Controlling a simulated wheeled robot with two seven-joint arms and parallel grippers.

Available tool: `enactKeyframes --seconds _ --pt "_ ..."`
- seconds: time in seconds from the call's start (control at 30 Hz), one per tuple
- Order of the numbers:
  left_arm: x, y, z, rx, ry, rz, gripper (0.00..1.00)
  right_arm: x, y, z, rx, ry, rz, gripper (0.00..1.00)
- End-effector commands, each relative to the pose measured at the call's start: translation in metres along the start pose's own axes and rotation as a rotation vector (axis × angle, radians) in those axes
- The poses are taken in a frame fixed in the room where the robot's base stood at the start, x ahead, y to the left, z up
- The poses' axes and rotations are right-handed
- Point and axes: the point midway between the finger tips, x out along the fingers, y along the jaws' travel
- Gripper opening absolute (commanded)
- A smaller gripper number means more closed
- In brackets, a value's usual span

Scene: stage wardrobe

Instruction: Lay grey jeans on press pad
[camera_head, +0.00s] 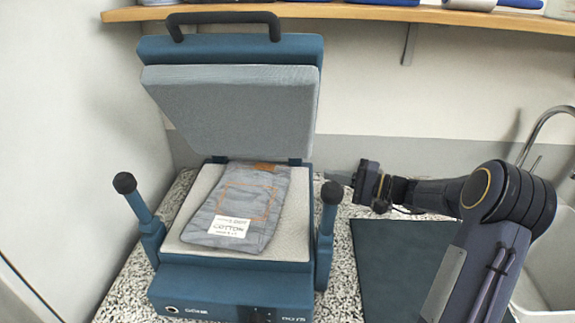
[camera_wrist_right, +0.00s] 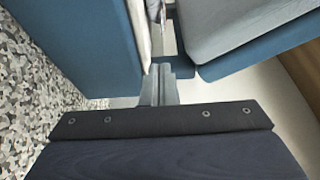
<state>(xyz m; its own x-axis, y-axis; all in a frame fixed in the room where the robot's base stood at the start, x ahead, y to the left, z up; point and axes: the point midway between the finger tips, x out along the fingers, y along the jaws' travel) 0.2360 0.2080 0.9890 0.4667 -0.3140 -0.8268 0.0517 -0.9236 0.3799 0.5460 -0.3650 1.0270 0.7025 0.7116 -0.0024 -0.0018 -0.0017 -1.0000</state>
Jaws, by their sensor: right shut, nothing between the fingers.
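The grey jeans (camera_head: 262,190), folded, with orange stitching and a white label, lie on the light grey lower press pad (camera_head: 288,240). The blue press (camera_head: 235,285) stands open, its padded lid (camera_head: 235,105) tilted up behind the jeans. My right gripper (camera_head: 338,178) is just right of the press, beside its right handle and apart from the jeans. Its fingers (camera_wrist_right: 160,72) are shut and empty in the right wrist view, close to the gap between the press base (camera_wrist_right: 75,45) and the lid (camera_wrist_right: 240,35). My left gripper is out of view.
A dark mat (camera_head: 395,265) lies on the speckled counter (camera_head: 342,285) right of the press. A sink (camera_head: 545,265) with a curved tap (camera_head: 540,125) is at the far right. A wooden shelf (camera_head: 400,15) runs above the press. Two upright handles (camera_head: 329,205) flank the pad.

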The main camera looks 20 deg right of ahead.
Motion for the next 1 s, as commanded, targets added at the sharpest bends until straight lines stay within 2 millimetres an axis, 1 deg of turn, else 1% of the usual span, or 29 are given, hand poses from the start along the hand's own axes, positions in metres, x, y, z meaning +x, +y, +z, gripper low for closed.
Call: enactKeyframes --seconds 0.17,0.4,0.5,0.6,0.73,1.0 --pt "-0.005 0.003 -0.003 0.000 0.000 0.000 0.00 0.020 -0.002 0.001 0.001 -0.004 -0.001 0.00" --pt "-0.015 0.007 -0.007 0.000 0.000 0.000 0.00 0.065 -0.003 0.001 0.001 -0.005 -0.001 0.00" --pt "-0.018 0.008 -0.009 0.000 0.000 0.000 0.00 0.080 -0.002 0.001 0.002 -0.004 0.001 0.00" --pt "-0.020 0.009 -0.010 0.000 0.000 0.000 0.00 0.091 -0.002 0.001 0.000 -0.002 0.000 0.00" --pt "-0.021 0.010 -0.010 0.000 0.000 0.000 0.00 0.098 -0.001 0.001 0.000 -0.002 0.001 0.00" --pt "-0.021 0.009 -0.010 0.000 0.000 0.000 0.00 0.099 0.000 0.000 0.000 -0.001 0.001 0.00"
